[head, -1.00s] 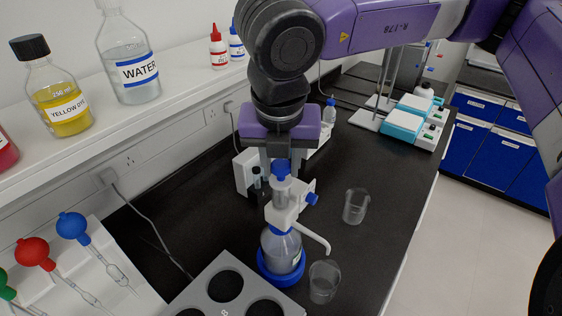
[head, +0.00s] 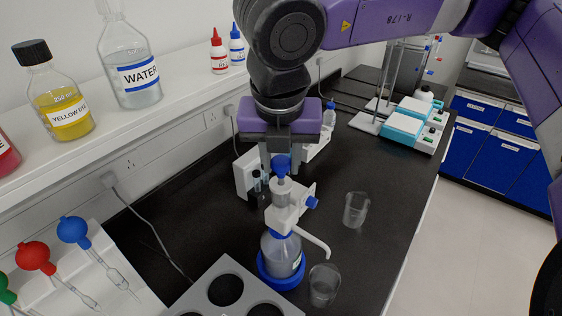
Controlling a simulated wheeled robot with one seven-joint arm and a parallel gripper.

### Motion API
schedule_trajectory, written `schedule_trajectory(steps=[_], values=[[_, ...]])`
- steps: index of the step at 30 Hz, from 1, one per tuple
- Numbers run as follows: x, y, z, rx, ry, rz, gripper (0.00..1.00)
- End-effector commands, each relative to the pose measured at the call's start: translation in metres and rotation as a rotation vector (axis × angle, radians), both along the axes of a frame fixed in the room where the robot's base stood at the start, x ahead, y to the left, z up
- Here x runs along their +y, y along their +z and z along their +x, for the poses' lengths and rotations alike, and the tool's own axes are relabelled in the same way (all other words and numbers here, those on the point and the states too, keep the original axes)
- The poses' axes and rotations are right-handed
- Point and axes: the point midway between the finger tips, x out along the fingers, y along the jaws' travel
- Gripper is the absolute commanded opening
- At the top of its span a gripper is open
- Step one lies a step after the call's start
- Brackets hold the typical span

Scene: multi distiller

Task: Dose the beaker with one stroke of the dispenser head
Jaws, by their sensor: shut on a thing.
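The bottle-top dispenser stands on the dark bench, with a grey bottle (head: 280,254) in a blue base ring (head: 281,281). Its white dispenser head (head: 281,216) has a blue top knob (head: 281,164), a blue side knob and a curved spout (head: 316,242) pointing right. My gripper (head: 281,167) points down and is shut on the top knob, which stands above the head with a pale plunger section showing below it. A clear beaker (head: 324,286) stands on the bench beneath the spout tip. I cannot make out any liquid in it.
A second clear beaker (head: 356,209) stands farther back. A grey rack with round holes (head: 240,275) is close at the front left. A shelf with a water bottle (head: 137,75) and a yellow dye bottle (head: 64,110) runs along the left. Hotplate stirrers (head: 403,127) stand at the back.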

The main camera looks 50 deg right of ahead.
Motion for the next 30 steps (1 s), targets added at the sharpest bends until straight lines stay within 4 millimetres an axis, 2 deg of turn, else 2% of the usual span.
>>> schedule_trajectory(steps=[24,30], values=[[0.000,0.023,0.000,-0.002,-0.002,0.000,0.00],[0.000,0.022,0.000,0.000,-0.001,0.000,0.00]])
